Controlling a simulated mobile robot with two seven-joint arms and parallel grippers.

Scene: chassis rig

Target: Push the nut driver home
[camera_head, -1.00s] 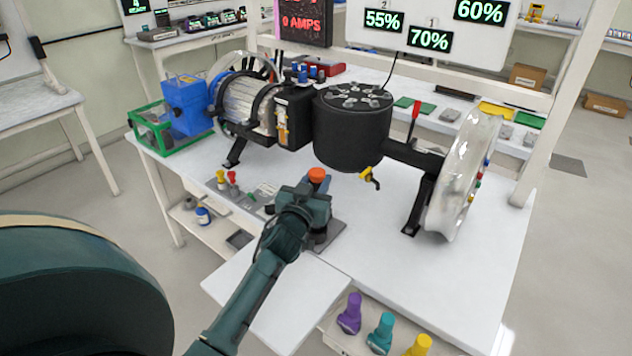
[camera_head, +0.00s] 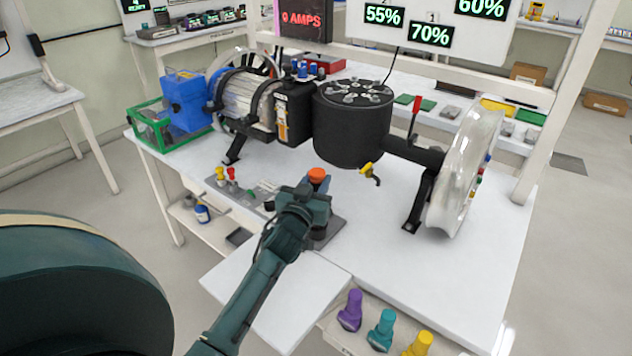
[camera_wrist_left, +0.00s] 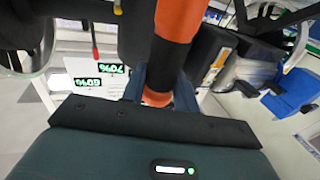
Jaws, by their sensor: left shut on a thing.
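The nut driver, with an orange handle, shows as an orange cap (camera_head: 317,175) at the top of my left gripper (camera_head: 312,200). In the left wrist view the orange handle (camera_wrist_left: 178,22) with a dark middle band stands up from the jaws (camera_wrist_left: 158,97). My left gripper is shut on it, over a grey plate (camera_head: 333,232) on the white bench. The driver's lower end is hidden behind the gripper, so I cannot tell how deep it sits. My right gripper is not in view.
A motor rig with a black drum (camera_head: 352,130) and a clear wheel (camera_head: 465,175) stands behind. Yellow (camera_head: 220,174) and red (camera_head: 232,175) handles stand left of the gripper. Purple (camera_head: 350,310), teal (camera_head: 382,330) and yellow (camera_head: 419,344) handles stand in front.

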